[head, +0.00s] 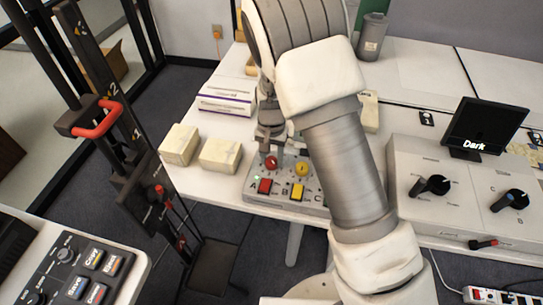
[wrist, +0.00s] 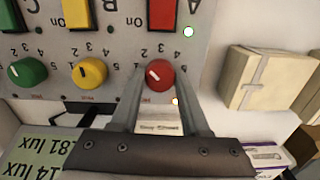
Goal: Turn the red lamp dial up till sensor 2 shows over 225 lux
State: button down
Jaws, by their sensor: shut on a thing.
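The red lamp dial (wrist: 160,75) sits on the grey control panel (wrist: 120,50), which appears upside down in the wrist view. My gripper (wrist: 159,84) is shut on it, one finger on each side. Its white pointer mark slants to the upper left in that view. In the head view my gripper (head: 271,150) reaches down onto the red dial (head: 271,163).
A yellow dial (wrist: 89,73) and a green dial (wrist: 27,72) sit beside the red one. Red, yellow and green switches line the panel, with a small lit lamp (wrist: 188,31) near the red switch (wrist: 161,14). Cream boxes (head: 220,155) stand left of the panel.

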aim_at(272, 160)
dwell(0.3)
jog(key=shift+c, duration=2)
grip_release()
notch_tip(272, 160, up, 18)
jog(key=p, duration=0.2)
jog(key=shift+f, duration=0.25)
